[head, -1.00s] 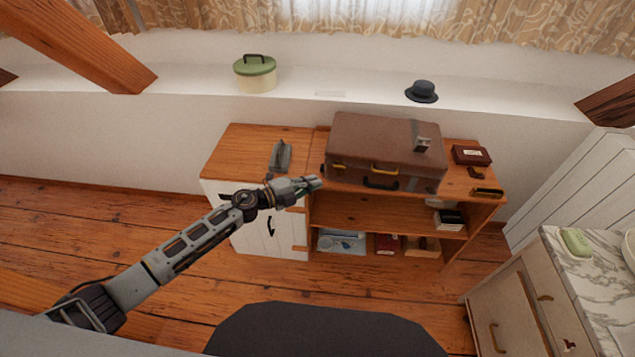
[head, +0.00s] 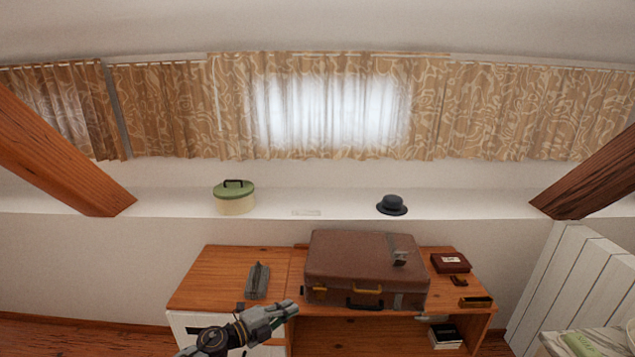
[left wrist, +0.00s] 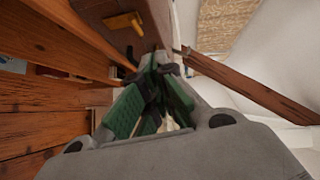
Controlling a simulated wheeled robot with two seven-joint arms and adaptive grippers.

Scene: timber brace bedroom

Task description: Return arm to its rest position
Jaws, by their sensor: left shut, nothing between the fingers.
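My left arm reaches in from the bottom of the head view, and its gripper (head: 290,308) is in front of the wooden cabinet (head: 215,280), just left of the brown suitcase (head: 360,262). The gripper is shut and empty. In the left wrist view the gripper's green-padded fingers (left wrist: 158,88) show close up, with the suitcase (left wrist: 125,35) and its yellow handle beyond them. Most of my left arm is below the head view's edge. My right gripper is not in view.
A grey object (head: 257,281) stands on the cabinet's left part. A dark red box (head: 450,262) lies right of the suitcase. A green-lidded round box (head: 235,200) and dark hat (head: 392,205) sit on the ledge. A marble-topped cabinet (head: 560,345) is at lower right.

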